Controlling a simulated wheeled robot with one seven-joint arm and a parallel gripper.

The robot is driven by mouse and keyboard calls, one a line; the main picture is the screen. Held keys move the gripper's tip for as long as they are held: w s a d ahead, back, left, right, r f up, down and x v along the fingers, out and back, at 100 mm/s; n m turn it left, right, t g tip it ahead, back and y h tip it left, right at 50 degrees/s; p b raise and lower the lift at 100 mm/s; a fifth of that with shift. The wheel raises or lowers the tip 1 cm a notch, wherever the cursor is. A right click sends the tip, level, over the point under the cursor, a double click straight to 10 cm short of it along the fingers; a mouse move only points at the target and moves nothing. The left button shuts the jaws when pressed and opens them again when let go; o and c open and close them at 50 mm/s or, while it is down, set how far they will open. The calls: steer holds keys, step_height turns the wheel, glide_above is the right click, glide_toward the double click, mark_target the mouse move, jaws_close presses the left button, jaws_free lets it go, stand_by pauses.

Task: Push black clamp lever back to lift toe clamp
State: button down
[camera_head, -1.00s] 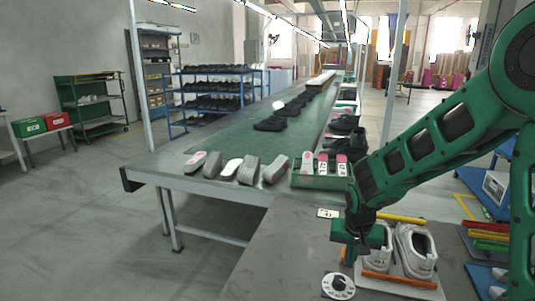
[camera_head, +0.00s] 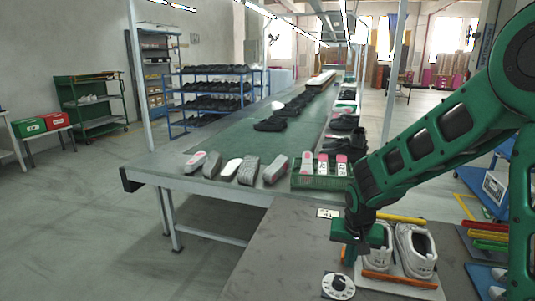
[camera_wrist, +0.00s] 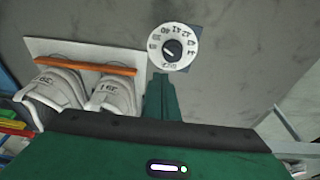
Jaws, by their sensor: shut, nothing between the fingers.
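A pair of white-grey shoes (camera_head: 415,250) sits on a pale plate (camera_head: 398,286), with an orange bar (camera_head: 397,281) across the plate's front and a yellow bar (camera_head: 401,218) behind. The wrist view shows the shoes (camera_wrist: 112,97), the orange bar (camera_wrist: 85,65) and the plate (camera_wrist: 60,46). My green gripper (camera_head: 357,256) is just left of the shoes. Its fingers (camera_wrist: 161,84) are shut and empty, beside the plate edge and below the white numbered dial (camera_wrist: 180,34). I cannot make out a black clamp lever or a toe clamp; my gripper hides part of this area.
The dial (camera_head: 338,286) lies on the grey worktop (camera_head: 285,250), which is clear to its left. A small white card (camera_head: 327,213) lies behind my gripper. A green crate (camera_head: 320,182) with insoles stands on the conveyor's near end. Coloured bars (camera_head: 488,236) lie at right.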

steer(key=shift+w+d, duration=0.2)
steer(key=shift+w, duration=0.4)
steer(key=shift+w+d, duration=0.2)
steer(key=shift+w, duration=0.35)
steer(key=shift+s, duration=0.15)
steer(key=shift+s+a, duration=0.25)
steer(key=shift+s, duration=0.35)
steer(key=w+v, duration=0.2)
steer(key=v, duration=0.6)
steer(key=shift+d+r, duration=0.3)
steer(key=shift+r, duration=0.3)
steer(key=shift+s, duration=0.1)
